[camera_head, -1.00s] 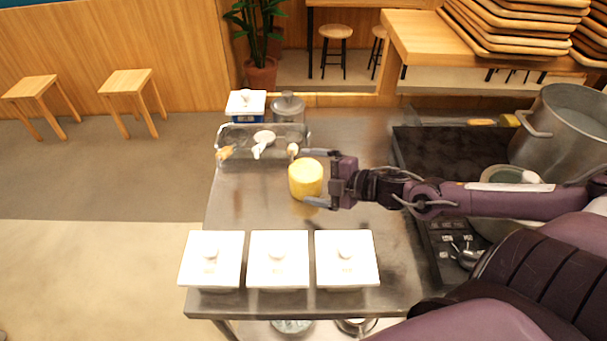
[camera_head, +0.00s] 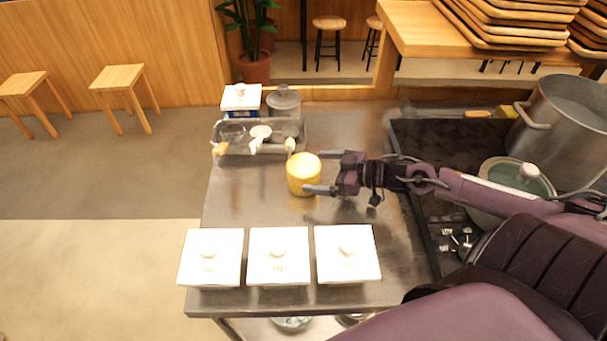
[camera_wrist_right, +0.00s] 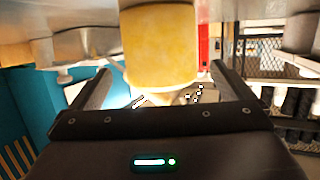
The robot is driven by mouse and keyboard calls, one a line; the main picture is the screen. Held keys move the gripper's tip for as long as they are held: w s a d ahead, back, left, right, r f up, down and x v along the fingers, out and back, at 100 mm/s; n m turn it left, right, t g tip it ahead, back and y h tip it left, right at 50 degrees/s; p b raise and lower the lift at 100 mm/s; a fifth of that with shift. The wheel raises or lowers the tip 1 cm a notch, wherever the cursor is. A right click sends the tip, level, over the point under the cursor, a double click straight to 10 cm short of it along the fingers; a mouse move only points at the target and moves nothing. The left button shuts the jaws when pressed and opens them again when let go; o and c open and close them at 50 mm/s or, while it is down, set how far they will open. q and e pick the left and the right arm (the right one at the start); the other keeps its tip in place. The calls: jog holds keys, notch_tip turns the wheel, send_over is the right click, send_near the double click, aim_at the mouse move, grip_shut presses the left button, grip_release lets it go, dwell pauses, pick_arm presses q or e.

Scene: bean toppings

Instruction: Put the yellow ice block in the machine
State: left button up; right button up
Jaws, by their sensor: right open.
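The yellow ice block (camera_head: 303,176) is a short upright cylinder. It stands on the steel table (camera_head: 240,205), near the tool tray. My right gripper (camera_head: 324,173) is open just to the right of the block, its fingers pointing left towards it. In the right wrist view the block (camera_wrist_right: 161,50) shows in the middle, beyond the palm, with a gap to each finger of my gripper (camera_wrist_right: 160,85). Whether the near fingertip touches it in the head view I cannot tell. My left gripper is not in view. I cannot make out an ice machine.
Three white lidded containers (camera_head: 278,257) line the table's front. A metal tray with utensils (camera_head: 240,148), a blue-and-white box (camera_head: 241,100) and a lidded jar (camera_head: 284,101) are at the back. A large pot (camera_head: 565,125) and a lidded pot (camera_head: 505,180) stand right.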

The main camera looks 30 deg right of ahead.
aim_at(304, 168)
jog(key=x, duration=0.3)
jog(key=shift+w+a+r, duration=0.2)
jog(key=shift+w+r, duration=0.05)
jog(key=shift+w, duration=0.1)
jog(key=shift+w+a+f, duration=0.3)
jog(key=shift+w+a, duration=0.1)
jog(key=shift+w, duration=0.05)
jog(key=c, duration=1.1)
jog(key=shift+r, duration=0.1)
jog(key=c, duration=0.3)
jog(key=shift+c, duration=0.2)
